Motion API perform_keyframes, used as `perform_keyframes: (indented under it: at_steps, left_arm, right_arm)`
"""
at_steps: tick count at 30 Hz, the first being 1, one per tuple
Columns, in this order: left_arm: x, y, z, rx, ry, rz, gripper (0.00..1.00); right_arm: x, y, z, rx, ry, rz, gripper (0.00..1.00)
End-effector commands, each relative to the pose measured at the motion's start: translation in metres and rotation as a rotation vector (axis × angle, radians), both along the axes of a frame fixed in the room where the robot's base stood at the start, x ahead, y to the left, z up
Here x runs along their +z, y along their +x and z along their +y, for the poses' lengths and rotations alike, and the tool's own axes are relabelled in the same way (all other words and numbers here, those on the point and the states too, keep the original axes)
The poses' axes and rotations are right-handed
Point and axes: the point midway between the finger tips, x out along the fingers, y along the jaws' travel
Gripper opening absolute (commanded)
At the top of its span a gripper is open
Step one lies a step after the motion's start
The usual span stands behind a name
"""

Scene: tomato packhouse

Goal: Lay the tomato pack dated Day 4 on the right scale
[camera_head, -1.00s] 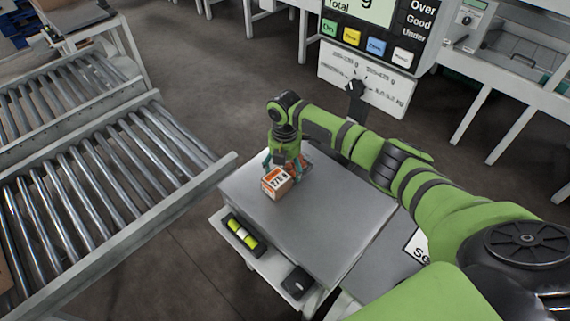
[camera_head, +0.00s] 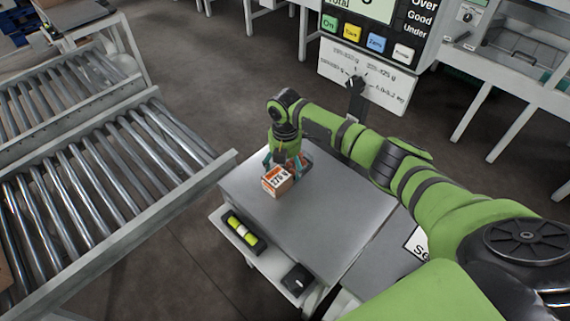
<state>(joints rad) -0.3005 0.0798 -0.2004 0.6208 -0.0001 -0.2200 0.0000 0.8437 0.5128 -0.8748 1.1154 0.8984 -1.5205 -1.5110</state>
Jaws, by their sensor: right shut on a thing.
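A small cardboard tomato pack (camera_head: 275,182) with an orange and white label is at the far left part of the grey scale plate (camera_head: 320,227). The date on its label is too small to read surely. My right gripper (camera_head: 284,170) points down and is shut on the pack from behind and above. The pack is at or just above the plate; I cannot tell whether it touches. The scale's display head (camera_head: 375,45) with coloured buttons stands behind the plate. My left gripper is not in view.
Roller conveyors (camera_head: 120,180) run along the left, with a gap of floor before the scale. The plate's middle is clear. White benches (camera_head: 500,90) stand at the back right.

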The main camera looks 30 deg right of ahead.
Motion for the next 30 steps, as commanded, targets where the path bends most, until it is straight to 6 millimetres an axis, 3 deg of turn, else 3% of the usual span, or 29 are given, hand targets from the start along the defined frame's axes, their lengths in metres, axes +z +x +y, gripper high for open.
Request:
perform_keyframes:
  at_steps: [3, 4, 5, 19, 23, 30]
  left_arm:
    - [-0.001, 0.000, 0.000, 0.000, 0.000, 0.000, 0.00]
    - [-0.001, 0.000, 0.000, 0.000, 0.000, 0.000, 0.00]
    - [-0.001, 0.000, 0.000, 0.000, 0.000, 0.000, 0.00]
    - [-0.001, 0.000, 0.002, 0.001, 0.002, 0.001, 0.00]
    - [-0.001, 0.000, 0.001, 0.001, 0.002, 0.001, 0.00]
    - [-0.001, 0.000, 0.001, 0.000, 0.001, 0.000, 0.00]
  right_arm:
    - [-0.002, 0.000, 0.000, 0.000, 0.000, -0.001, 0.37]
    - [-0.001, 0.001, 0.000, 0.000, 0.000, -0.001, 0.90]
    - [-0.001, 0.000, 0.000, 0.000, 0.000, -0.001, 1.00]
    - [0.004, 0.001, 0.000, 0.000, 0.001, -0.003, 1.00]
    - [0.024, 0.001, -0.001, 0.000, 0.000, -0.005, 1.00]
    - [0.077, 0.001, 0.000, 0.001, 0.000, -0.005, 1.00]
